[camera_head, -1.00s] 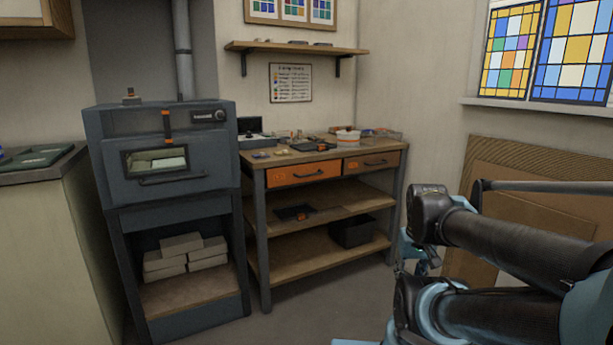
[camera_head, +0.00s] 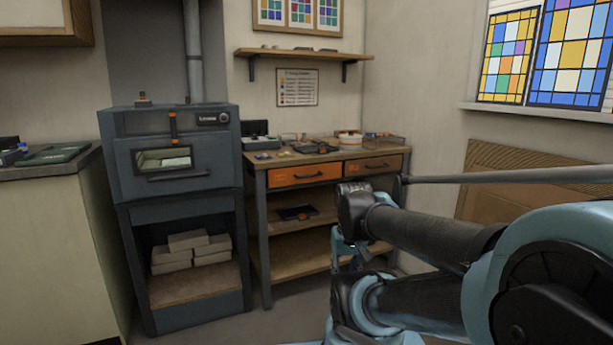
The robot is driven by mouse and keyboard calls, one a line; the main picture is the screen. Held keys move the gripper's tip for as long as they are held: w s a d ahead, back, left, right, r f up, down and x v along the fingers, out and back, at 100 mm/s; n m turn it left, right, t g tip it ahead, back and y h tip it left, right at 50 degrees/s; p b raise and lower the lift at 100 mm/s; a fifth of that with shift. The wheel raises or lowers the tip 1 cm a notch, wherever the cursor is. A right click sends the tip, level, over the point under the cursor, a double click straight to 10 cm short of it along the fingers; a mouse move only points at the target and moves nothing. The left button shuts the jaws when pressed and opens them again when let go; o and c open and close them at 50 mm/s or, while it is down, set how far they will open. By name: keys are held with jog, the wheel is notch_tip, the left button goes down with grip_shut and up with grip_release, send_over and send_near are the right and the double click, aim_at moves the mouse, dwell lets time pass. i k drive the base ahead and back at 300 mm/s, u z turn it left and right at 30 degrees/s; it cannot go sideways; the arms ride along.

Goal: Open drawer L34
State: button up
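Two orange drawers sit side by side under the top of a wooden workbench with dark metal legs. I cannot make out my gripper's fingers.
A blue-grey kiln (camera_head: 172,133) stands left of the bench, with pale blocks (camera_head: 190,246) on its lower shelf. Small items and a white tub (camera_head: 349,138) are on the benchtop. A counter (camera_head: 42,174) is at far left. Some floor shows before the bench.

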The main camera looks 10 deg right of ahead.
aim_at(277, 178)
jog(key=i, duration=1)
